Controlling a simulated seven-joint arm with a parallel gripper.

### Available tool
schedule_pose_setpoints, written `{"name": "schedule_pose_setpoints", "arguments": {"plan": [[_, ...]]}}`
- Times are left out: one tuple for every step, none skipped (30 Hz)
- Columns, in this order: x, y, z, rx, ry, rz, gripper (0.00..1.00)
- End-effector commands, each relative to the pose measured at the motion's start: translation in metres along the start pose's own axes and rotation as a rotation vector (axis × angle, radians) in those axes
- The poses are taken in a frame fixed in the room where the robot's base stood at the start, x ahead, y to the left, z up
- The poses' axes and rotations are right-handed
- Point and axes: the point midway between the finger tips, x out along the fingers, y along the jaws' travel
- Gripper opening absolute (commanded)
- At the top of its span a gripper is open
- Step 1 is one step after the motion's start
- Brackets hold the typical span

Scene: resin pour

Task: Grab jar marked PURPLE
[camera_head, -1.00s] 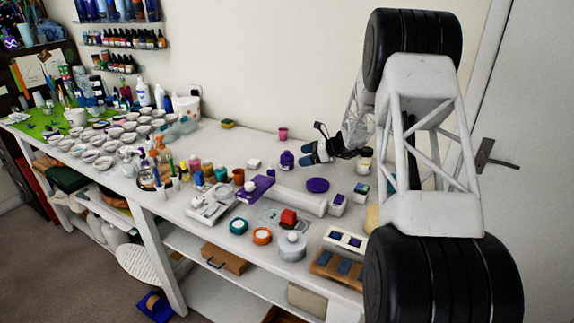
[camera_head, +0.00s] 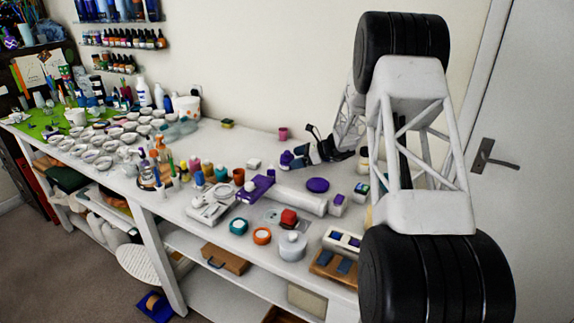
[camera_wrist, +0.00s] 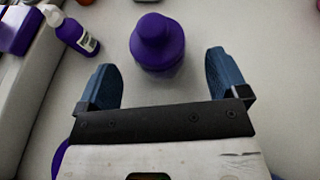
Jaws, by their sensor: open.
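A purple jar (camera_wrist: 158,42) with a rounded cap stands upright in the wrist view, just ahead of and between my fingertips. No marking on it can be read. In the head view the purple jar (camera_head: 286,159) stands toward the back of the white table, partly hidden by my gripper (camera_head: 302,156). In the wrist view my gripper (camera_wrist: 161,66) is open, with one blue finger on each side of the jar's near part. I see gaps between the fingers and the jar.
A smaller purple bottle with a white label (camera_wrist: 78,36) stands left of the jar. A purple round disc (camera_head: 317,185) and a white roll (camera_head: 297,200) lie nearer the front. A pink cup (camera_head: 283,133) stands behind. The table behind the jar is mostly clear.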

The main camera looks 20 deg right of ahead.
Motion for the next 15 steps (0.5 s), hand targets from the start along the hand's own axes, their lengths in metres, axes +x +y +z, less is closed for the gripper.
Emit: {"name": "schedule_pose_setpoints", "arguments": {"plan": [[0.005, 0.001, 0.000, 0.000, 0.000, 0.001, 0.92], [0.008, 0.001, 0.000, 0.000, 0.000, 0.001, 0.92], [0.012, 0.001, 0.000, 0.000, 0.000, 0.001, 0.92], [0.015, 0.001, 0.000, 0.000, 0.000, 0.000, 0.92], [0.019, 0.001, 0.000, 0.000, 0.000, 0.000, 0.92], [0.024, 0.001, 0.000, 0.000, 0.000, 0.001, 0.92], [0.027, 0.001, 0.000, 0.000, 0.000, 0.001, 0.92], [0.031, 0.001, 0.000, 0.000, 0.000, 0.002, 0.92], [0.035, 0.002, 0.000, 0.000, 0.000, 0.002, 0.92], [0.038, 0.001, 0.000, 0.000, 0.000, 0.002, 0.92], [0.040, 0.001, 0.000, 0.000, 0.000, 0.002, 0.92], [0.043, 0.001, 0.000, 0.000, 0.000, 0.001, 0.92], [0.044, 0.001, 0.000, 0.000, 0.000, 0.001, 0.92], [0.045, 0.001, 0.000, 0.000, 0.000, 0.000, 0.92], [0.046, 0.001, 0.000, 0.000, 0.000, 0.000, 0.92]]}}
